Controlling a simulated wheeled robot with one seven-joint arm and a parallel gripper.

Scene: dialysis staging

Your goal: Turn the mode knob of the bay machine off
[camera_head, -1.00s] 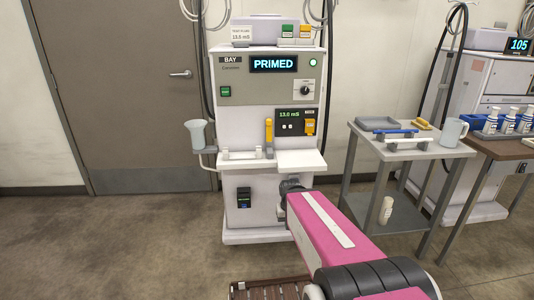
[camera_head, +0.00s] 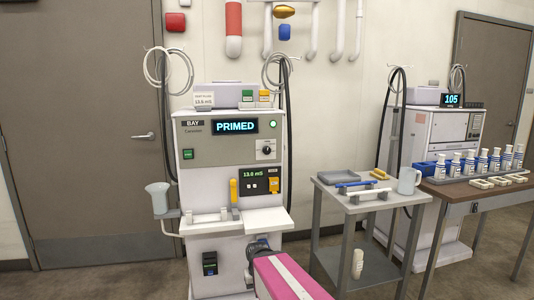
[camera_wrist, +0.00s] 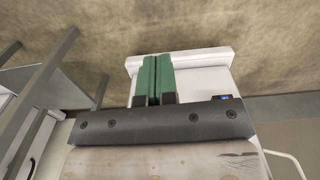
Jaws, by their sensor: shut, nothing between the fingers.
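The bay machine (camera_head: 205,155) is a white cabinet with a grey front, labelled BAY, its display reading PRIMED. The mode knob (camera_head: 267,150) is a small dark round knob on a white plate at the panel's right, below the display. Its exact pointer angle is too small to tell. My gripper (camera_wrist: 156,57) shows in the wrist view as two green fingers pressed together, empty. Beyond them is a white surface low above the floor, probably the machine's base. My pink arm shows at the bottom of the head view, low in front of the machine; the knob is well above it, untouched.
A jug (camera_head: 158,197) sits on the machine's left side arm. A grey cart (camera_head: 335,190) stands close on the right, with a tray, clamps and a mug. A brown table (camera_head: 462,190) with bottles is farther right. A closed door (camera_head: 85,120) is at left.

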